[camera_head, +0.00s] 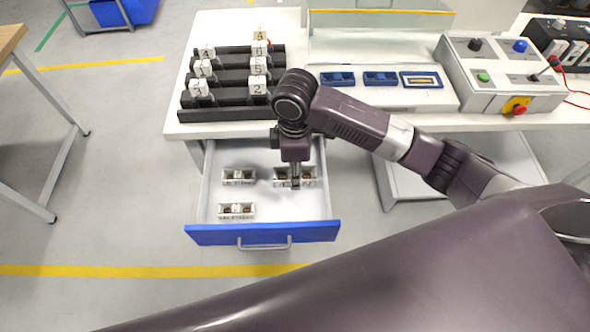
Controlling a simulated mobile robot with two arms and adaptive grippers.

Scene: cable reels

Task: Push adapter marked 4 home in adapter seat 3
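My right gripper (296,184) reaches down into the open drawer, at a small silvery block (281,177) that it partly covers. I cannot tell whether its fingers are open or shut, or touch the block. Two similar blocks lie to the left, one farther back (238,176) and one nearer (237,210). Their marks are too small to read, so I cannot tell which adapter is marked 4. On the bench are two blue blocks (338,78) (380,78) and a blue-framed piece with a pale centre (421,80); their seat numbers are not readable. My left gripper is not in view.
The drawer (215,234) stands open with a blue front; its front right floor is clear. A black stepped rack (225,113) with numbered white tags stands on the bench (345,98) behind it. A grey control box (500,75) with buttons stands at right.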

